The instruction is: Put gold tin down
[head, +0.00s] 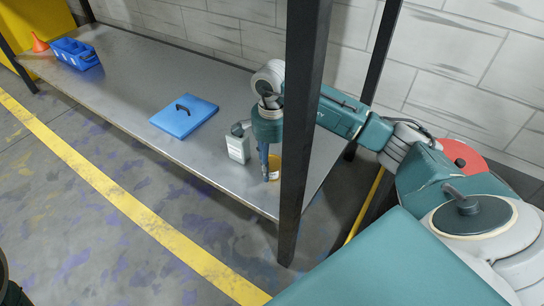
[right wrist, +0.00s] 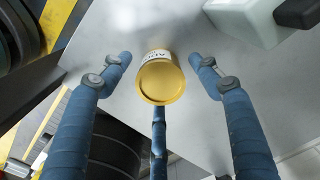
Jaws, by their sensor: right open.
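The gold tin (head: 275,165) stands on the grey metal table (head: 150,85) near its right front corner. In the head view it is partly hidden by my right gripper (head: 266,177) and the dark post. In the right wrist view the tin (right wrist: 160,80) shows its round gold end and a white label. The blue fingers of my right gripper (right wrist: 160,72) are open and spread around it, with visible gaps at both sides. A third finger shows below the tin; I cannot tell if it touches. My left gripper is not clearly visible.
A white canister (head: 238,147) stands just left of the tin and shows in the wrist view (right wrist: 245,18). A blue flat case (head: 184,117), a blue crate (head: 75,54) and an orange cone (head: 38,43) lie farther left. A dark post (head: 302,110) rises close by.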

